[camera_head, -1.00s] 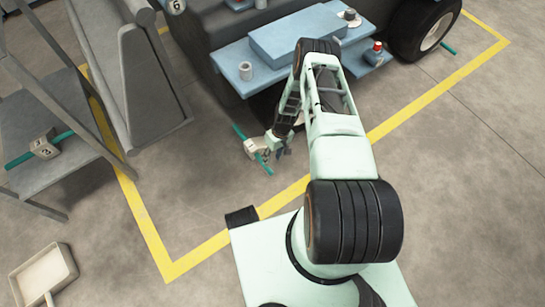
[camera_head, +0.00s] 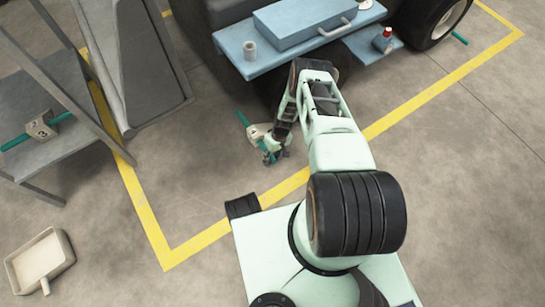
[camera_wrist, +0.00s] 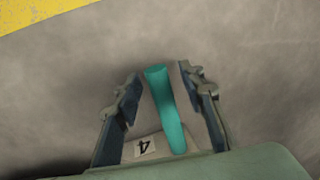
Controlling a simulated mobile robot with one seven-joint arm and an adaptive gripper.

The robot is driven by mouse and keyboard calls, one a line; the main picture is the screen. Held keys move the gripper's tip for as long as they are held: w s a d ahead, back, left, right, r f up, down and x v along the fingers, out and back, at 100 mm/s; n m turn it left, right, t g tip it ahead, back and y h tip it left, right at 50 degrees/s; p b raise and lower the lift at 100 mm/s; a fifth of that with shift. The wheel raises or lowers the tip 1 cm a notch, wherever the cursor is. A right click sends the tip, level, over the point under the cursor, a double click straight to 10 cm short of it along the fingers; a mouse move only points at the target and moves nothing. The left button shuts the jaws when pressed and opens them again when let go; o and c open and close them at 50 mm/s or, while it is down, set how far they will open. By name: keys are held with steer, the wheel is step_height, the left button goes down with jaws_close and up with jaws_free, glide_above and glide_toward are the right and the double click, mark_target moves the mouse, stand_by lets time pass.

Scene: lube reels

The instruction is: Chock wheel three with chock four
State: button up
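Chock four (camera_head: 256,132) is a pale block with a teal handle bar, on the floor near the front of the vehicle. In the wrist view its label "4" (camera_wrist: 143,147) shows upside down, and its teal handle (camera_wrist: 166,105) stands between my fingers. My gripper (camera_head: 275,155) is low over the floor at the chock. In the wrist view my gripper (camera_wrist: 163,85) is open around the handle, with a gap on both sides. A large black wheel (camera_head: 430,22) shows at the upper right; no number on it is readable, so I cannot tell which wheel is wheel three.
A chock marked "3" (camera_head: 40,127) lies on a grey shelf rack (camera_head: 75,150) at left. A pale tray (camera_head: 40,262) lies at lower left. Yellow line (camera_head: 140,215) marks open floor.

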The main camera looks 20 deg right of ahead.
steer(key=shift+c, duration=0.7)
jaws_close()
steer(key=shift+d, duration=0.15)
